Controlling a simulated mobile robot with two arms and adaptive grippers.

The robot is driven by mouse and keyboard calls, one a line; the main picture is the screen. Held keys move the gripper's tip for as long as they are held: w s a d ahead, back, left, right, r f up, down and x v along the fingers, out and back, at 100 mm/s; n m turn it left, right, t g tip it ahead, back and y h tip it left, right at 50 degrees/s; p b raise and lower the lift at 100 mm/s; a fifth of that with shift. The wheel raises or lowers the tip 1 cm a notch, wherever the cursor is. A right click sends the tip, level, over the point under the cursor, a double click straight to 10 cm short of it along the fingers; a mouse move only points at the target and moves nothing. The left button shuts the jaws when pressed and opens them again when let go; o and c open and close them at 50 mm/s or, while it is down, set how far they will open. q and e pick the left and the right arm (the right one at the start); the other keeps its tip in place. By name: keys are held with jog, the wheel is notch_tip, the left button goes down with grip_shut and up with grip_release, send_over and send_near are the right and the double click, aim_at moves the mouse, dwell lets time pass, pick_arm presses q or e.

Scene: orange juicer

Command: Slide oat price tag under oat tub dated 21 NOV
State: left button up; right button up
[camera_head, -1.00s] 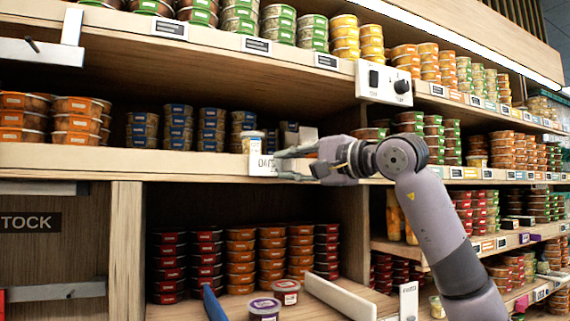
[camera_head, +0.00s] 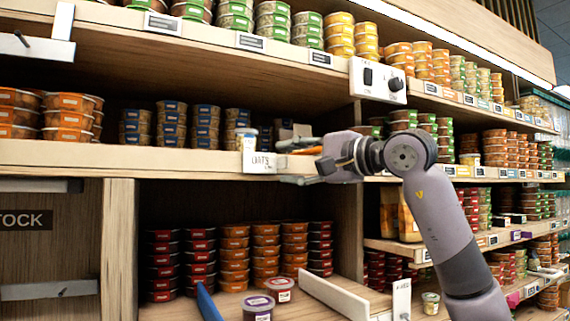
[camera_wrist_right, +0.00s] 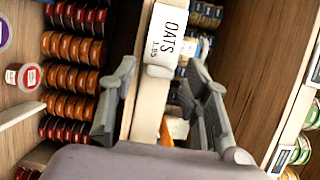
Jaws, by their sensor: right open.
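The white price tag (camera_head: 258,163) reads OATS and sits at the front edge of the middle shelf. It shows large in the right wrist view (camera_wrist_right: 166,42), with 1.95 under the name. My right gripper (camera_head: 284,162) is open at the shelf edge, just right of the tag. In the wrist view its fingers (camera_wrist_right: 162,75) straddle the shelf edge, with the tag ahead between them and not gripped. A small tub with a pale lid (camera_head: 246,138) stands directly behind the tag, partly hidden; no date is legible. My left gripper is not in view.
Stacks of blue-labelled tubs (camera_head: 206,127) stand behind on the same shelf. An orange item (camera_head: 306,150) lies near my right fingers. A white switch box (camera_head: 378,80) hangs above right. Loose tubs (camera_head: 281,289) and dividers stand on the shelf below.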

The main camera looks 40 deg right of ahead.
jog(key=s+d, duration=0.1)
jog(key=s, duration=0.8)
jog(key=shift+s, duration=0.35)
